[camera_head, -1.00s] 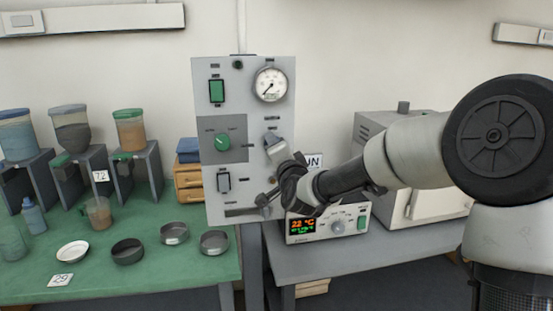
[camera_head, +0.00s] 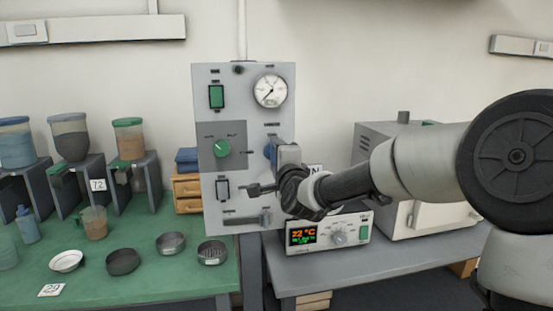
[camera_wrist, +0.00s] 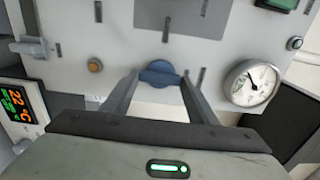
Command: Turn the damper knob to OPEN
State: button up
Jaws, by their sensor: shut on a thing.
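A blue knob (camera_head: 268,151) sits on the right half of the upright grey control panel (camera_head: 240,210), below the round gauge. In the wrist view the blue knob (camera_wrist: 160,73) lies between the two fingertips. My gripper (camera_wrist: 160,78) is shut on it, one finger on each side. In the head view my gripper (camera_head: 274,150) reaches the panel from the right and covers part of the knob. The labels around the knob are too small to read, so its marked position cannot be told.
A green knob (camera_head: 222,148) is left of the blue one, with a green switch (camera_head: 216,97) above it and the gauge (camera_head: 270,91) at upper right. A lit display unit (camera_head: 328,232) and a furnace (camera_head: 420,215) stand behind my arm. An orange button (camera_wrist: 95,65) is close by.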

jog(key=o, duration=1)
jog(key=shift+o, duration=0.2)
jog(key=p+v, duration=0.5)
jog(key=v, duration=1.2)
jog(key=shift+s, duration=0.25)
jog(key=shift+r, duration=0.1)
